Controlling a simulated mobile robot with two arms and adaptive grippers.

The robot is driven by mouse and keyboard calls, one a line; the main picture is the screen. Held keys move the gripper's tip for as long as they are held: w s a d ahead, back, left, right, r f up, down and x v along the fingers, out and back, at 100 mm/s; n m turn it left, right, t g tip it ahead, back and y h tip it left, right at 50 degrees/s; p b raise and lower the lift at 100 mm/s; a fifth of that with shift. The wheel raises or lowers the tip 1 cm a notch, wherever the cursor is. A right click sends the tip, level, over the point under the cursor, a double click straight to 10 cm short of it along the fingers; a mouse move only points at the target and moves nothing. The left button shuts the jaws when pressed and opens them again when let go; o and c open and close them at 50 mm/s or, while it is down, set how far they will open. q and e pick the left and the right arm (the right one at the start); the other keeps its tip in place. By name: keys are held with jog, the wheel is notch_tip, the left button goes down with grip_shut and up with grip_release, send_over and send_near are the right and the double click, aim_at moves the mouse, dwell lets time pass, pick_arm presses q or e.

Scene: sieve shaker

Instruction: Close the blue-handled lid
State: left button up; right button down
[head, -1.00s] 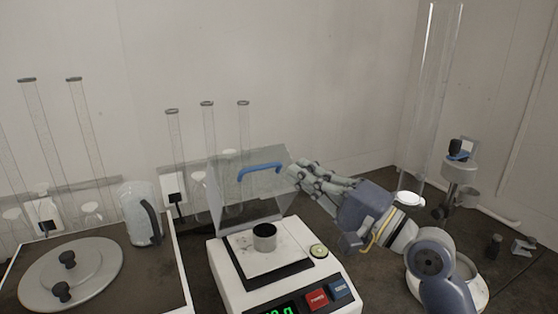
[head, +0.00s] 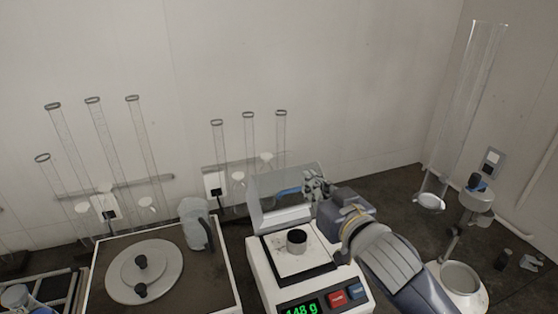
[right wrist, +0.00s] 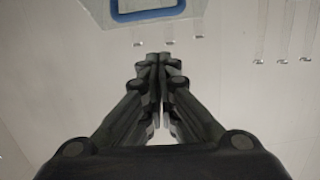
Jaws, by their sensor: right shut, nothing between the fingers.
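The clear lid (head: 266,186) with a blue handle (head: 287,191) stands raised at the back of the white scale (head: 262,277). A dark round cup (head: 296,241) sits on the scale's pan under the open front. My right gripper (head: 312,180) is shut and empty, with its fingers at the right end of the handle; contact is unclear. In the right wrist view the shut fingers (right wrist: 160,62) point up toward the blue handle (right wrist: 148,13), with a visible gap in the picture. My left gripper is not in view.
Glass tubes line the back wall. A white-based stand (head: 462,280) and a tall clear tube (head: 466,110) are on the right.

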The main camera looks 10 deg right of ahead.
jog(key=p, duration=0.3)
send_over(287, 196)
jog(key=d, duration=0.2)
jog(key=shift+w+f, duration=0.35)
jog(key=shift+w, duration=0.1)
jog(key=shift+s+d+f+p, duration=0.1)
jog(key=shift+s+f+p, duration=0.5)
jog(key=shift+s+f, duration=0.4)
jog(key=shift+s+d+f, duration=0.2)
jog(key=shift+s+f, duration=0.2)
jog(key=shift+s, duration=0.25)
jog(key=shift+f, duration=0.1)
jog(key=shift+w+a, duration=0.1)
